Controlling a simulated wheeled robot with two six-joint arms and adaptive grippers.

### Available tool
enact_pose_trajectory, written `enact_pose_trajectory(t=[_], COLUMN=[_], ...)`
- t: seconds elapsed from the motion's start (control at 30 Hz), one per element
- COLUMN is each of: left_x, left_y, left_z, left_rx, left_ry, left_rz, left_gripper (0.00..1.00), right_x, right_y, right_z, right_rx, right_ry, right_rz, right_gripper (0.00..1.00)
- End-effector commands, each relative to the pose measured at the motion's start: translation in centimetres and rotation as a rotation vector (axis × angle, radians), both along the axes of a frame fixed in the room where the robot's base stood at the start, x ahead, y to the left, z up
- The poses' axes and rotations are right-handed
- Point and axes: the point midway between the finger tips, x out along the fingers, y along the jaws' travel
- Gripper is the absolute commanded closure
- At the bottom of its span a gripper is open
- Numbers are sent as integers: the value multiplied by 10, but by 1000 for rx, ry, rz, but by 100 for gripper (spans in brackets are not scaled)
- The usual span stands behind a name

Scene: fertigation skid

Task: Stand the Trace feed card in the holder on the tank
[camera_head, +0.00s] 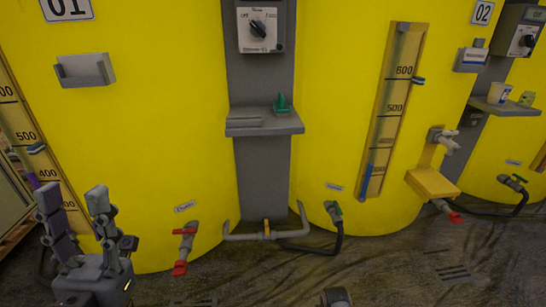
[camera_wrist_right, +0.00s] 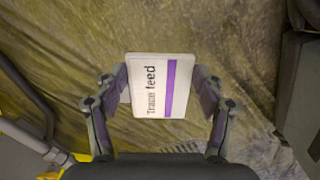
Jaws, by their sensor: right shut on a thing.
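The Trace feed card (camera_wrist_right: 148,85), white with a purple stripe, is held between the fingers of my right gripper (camera_wrist_right: 162,84) in the right wrist view. Its lettering faces the camera and runs sideways. A grey holder (camera_head: 86,69) is fixed to the yellow tank 01 (camera_head: 150,120) in the head view, and no card shows in it. My left gripper (camera_head: 73,200) is open and empty at the lower left, in front of tank 01.
A grey shelf (camera_head: 262,123) with a green item (camera_head: 281,104) sits between the tanks under a switch box (camera_head: 259,28). Red-handled valve (camera_head: 183,250) and pipes stand low. A yellow ledge (camera_head: 432,184) juts out at right. The front of tank 01 around its holder is clear.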

Motion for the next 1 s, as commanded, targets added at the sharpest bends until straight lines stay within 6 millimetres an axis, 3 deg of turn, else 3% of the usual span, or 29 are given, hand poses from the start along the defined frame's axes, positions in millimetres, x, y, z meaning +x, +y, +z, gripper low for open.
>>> enact_pose_trajectory(t=[0.03,0.1,0.17,0.23,0.37,0.4,0.5,0.63,0.77,0.87,1.0], left_x=[20,57,89,120,146,155,164,154,123,84,13], left_y=[2,5,8,10,11,14,21,30,41,49,59], left_z=[3,-9,-31,-69,-153,-166,-217,-280,-337,-373,-409], left_rx=[-6,-18,-27,-37,-47,-43,-35,-25,-16,-7,5], left_ry=[103,301,503,751,1186,1246,1415,1636,1858,2028,2268], left_rz=[4,8,13,15,13,25,51,82,112,136,170], left_gripper=[60,60,60,60,60,60,60,60,60,60,60], right_x=[1,1,1,1,1,1,1,1,1,0,1], right_y=[0,0,0,0,0,0,0,0,0,0,0], right_z=[17,34,50,68,101,125,164,214,264,302,356], right_rx=[0,0,0,0,0,0,0,0,0,0,0], right_ry=[-1,-1,-1,-1,-1,-2,-1,-1,-1,-1,-1], right_rz=[0,0,0,0,0,0,0,0,0,0,0], right_gripper=[66,66,66,66,66,66,66,66,66,66,66])
